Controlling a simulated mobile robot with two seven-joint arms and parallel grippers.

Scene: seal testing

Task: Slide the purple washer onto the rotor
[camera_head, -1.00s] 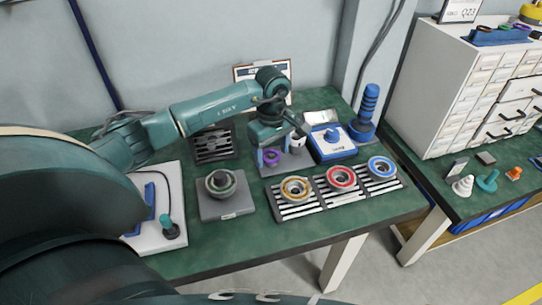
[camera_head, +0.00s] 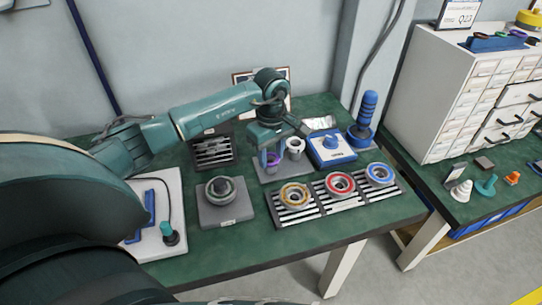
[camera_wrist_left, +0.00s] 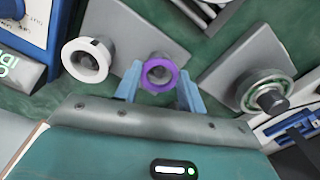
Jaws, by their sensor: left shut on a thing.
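The purple washer (camera_head: 273,159) is a small ring on the grey block behind the rack, and it shows between the fingers in the left wrist view (camera_wrist_left: 159,74). My left gripper (camera_head: 270,162) is shut on the washer from above; its two blue-grey fingers (camera_wrist_left: 158,86) flank the ring. A grey cylinder shows behind the ring, and I cannot tell if the washer has lifted off it. The rotor (camera_head: 220,187), with a dark shaft and a pale green ring, stands on a grey plate left of the gripper; it is at right in the left wrist view (camera_wrist_left: 268,98). My right gripper is not in view.
A white collar (camera_head: 295,147) stands just right of the washer. A slatted rack (camera_head: 282,212) with yellow, red and blue ringed parts lies in front. A blue-and-white box (camera_head: 332,152) and a blue ringed post (camera_head: 366,112) stand to the right. The front table strip is clear.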

